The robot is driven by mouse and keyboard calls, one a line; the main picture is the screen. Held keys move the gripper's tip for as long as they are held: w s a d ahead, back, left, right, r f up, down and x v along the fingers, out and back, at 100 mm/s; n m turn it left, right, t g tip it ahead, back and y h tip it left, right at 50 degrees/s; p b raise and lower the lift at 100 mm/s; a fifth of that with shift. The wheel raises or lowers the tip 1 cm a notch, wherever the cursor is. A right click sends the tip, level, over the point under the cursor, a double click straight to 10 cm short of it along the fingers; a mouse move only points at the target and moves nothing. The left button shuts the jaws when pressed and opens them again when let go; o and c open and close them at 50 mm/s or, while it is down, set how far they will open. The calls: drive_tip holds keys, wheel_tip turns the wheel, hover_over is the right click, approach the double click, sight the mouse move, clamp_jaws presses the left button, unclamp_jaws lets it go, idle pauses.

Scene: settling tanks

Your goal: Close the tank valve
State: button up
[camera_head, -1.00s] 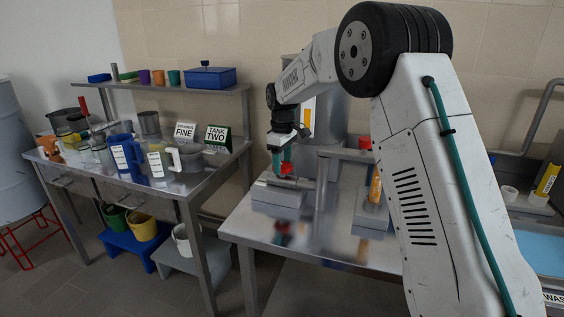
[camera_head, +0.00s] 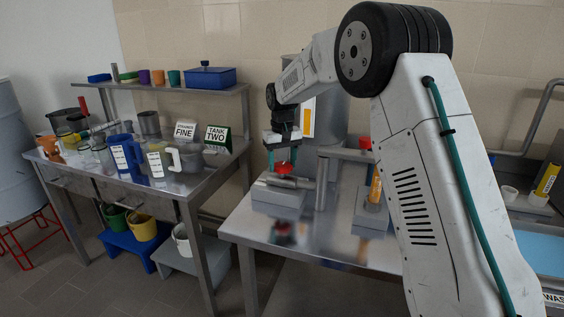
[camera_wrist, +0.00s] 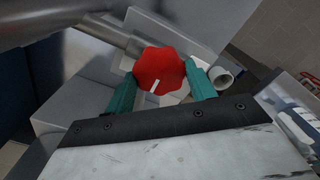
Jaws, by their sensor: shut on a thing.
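The tank valve's red lobed knob (camera_wrist: 160,68) shows large in the wrist view, with a white mark on its near edge that points roughly across the metal pipe (camera_wrist: 115,37). My gripper (camera_wrist: 158,84) is shut on the knob, one teal finger on each side. In the head view my gripper (camera_head: 283,160) points down over the red knob (camera_head: 285,169), which sits on the pipe above a grey block (camera_head: 277,196). The grey tank (camera_head: 330,122) stands behind, partly hidden by my arm.
A second red knob (camera_head: 365,143) and an orange-yellow tube (camera_head: 376,186) stand right of the valve, close to my arm. The steel table (camera_head: 300,238) is clear in front. A left bench (camera_head: 178,184) holds jugs and signs. A pale open-ended cylinder (camera_wrist: 221,77) lies beside the valve.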

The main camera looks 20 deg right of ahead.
sight(282, 165)
drive_tip(key=shift+w+r, duration=0.1)
idle(0.3)
drive_tip(key=o, duration=1)
drive_tip(key=shift+r, duration=3.85)
